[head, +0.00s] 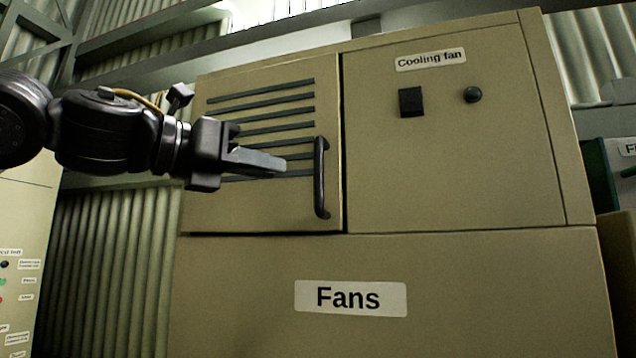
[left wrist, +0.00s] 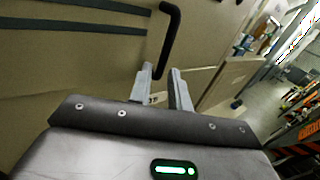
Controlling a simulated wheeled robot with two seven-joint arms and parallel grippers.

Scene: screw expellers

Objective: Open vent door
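The vent door (head: 270,205) is a beige panel with dark horizontal slats at the upper left of the cabinet; it looks shut, flush with the front. Its black vertical bar handle (head: 321,178) is near the door's right edge. My left gripper (head: 284,166) comes in from the left, pointing at the handle, with its fingertips a little left of it in the head view. In the left wrist view, its two grey fingers (left wrist: 160,82) are apart, and the handle's (left wrist: 169,38) lower end appears in line with the gap between them. Whether they touch is unclear. My right gripper is out of view.
Right of the door is a fixed panel labelled "Cooling fan" with a black square switch (head: 411,102) and a round dark knob (head: 472,94). Below is a panel labelled "Fans" (head: 350,298). Another panel with coloured buttons (head: 12,282) stands at the far left.

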